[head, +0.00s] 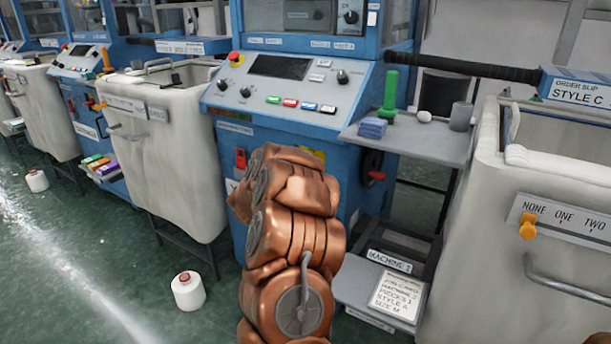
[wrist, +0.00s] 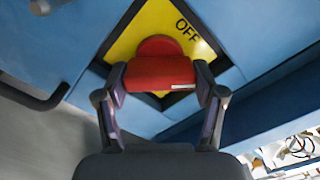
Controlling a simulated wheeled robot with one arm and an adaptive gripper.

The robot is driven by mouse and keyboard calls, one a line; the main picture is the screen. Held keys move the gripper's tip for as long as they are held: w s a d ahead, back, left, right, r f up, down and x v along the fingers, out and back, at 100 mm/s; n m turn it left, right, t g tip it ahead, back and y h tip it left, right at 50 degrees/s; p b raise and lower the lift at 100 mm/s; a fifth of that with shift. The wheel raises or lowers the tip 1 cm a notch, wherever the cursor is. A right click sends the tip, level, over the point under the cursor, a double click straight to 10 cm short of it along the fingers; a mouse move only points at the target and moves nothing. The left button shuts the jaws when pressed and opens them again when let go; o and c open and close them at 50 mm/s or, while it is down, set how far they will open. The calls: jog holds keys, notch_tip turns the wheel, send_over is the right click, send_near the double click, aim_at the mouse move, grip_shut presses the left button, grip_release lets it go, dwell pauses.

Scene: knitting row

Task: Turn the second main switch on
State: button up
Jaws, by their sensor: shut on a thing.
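The main switch has a red handle (wrist: 160,75) on a yellow plate (wrist: 128,43) with a black border, seen in the wrist view. The word OFF stands on the plate at the upper right of the handle. The handle lies across the view, with a white mark near its right end. My gripper (wrist: 161,82) is shut on the handle, one finger at each end. In the head view my copper-coloured arm hides the gripper and handle; a strip of yellow plate (head: 318,154) shows beside it on the blue machine (head: 357,107).
A control panel (head: 290,85) with coloured buttons is above. A side shelf (head: 425,143) holds a green spool (head: 389,92). White bins (head: 165,155) flank the machine; a cone (head: 188,291) stands on the floor.

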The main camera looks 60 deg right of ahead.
jog(key=m+b, duration=0.5)
jog(key=shift+f, duration=0.4)
jog(key=shift+s+r+m+b, duration=0.1)
jog(key=shift+m+b, duration=1.7)
jog(key=shift+m, duration=0.2)
jog(key=shift+r, duration=0.1)
jog(key=o, duration=1.1)
jog(key=shift+o, duration=0.2)
jog(key=a, duration=1.2)
jog(key=shift+s, duration=0.25)
jog(key=shift+r, duration=0.1)
